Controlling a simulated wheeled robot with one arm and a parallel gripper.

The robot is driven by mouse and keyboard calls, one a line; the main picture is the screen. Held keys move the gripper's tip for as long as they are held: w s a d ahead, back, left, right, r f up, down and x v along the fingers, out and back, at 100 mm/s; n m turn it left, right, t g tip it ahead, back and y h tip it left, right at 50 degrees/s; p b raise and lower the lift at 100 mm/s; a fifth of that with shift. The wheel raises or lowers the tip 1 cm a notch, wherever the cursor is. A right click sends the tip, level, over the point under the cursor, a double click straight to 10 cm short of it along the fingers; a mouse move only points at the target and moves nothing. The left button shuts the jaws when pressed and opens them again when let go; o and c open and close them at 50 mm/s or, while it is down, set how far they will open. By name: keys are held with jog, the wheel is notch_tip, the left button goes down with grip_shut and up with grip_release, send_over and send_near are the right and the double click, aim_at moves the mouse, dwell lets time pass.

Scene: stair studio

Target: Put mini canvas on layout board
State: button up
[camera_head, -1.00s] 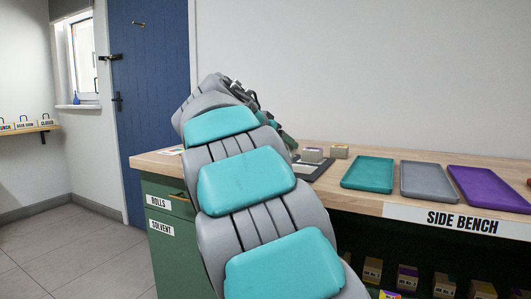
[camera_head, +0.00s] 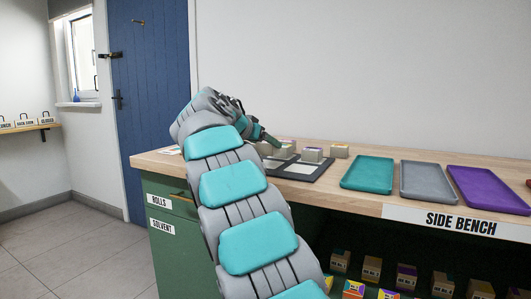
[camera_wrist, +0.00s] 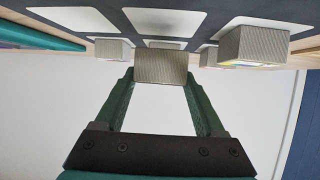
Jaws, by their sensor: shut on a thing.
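The layout board (camera_head: 300,178) is a dark panel with pale square cells, lying flat on the side bench; it also fills the top of the wrist view (camera_wrist: 112,18). My gripper (camera_head: 268,141) is over the board's left part. In the wrist view its green fingers (camera_wrist: 161,72) are shut on a mini canvas (camera_wrist: 161,65), a small beige-grey block. Whether this canvas touches the board is unclear. My arm hides the board's left end.
Teal (camera_head: 367,173), grey (camera_head: 428,181) and purple (camera_head: 490,188) trays lie on the bench (camera_head: 350,199) to the right. In the wrist view, blocks stand right (camera_wrist: 246,43) and left (camera_wrist: 112,49) of the held one. Boxes fill the shelf below.

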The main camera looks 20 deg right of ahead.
aim_at(264, 151)
jog(key=shift+f, duration=1.45)
jog(key=shift+f+b, duration=0.2)
jog(key=shift+b, duration=0.15)
jog(key=o, duration=1.3)
jog(key=shift+r, duration=0.1)
jog(key=shift+r, duration=0.1)
jog(key=shift+s+a+r, duration=0.1)
jog(key=shift+a+r, duration=0.05)
jog(key=v, duration=1.1)
jog(key=shift+s+a+r, duration=0.1)
jog(key=shift+s+a, duration=0.05)
jog(key=shift+a, duration=0.1)
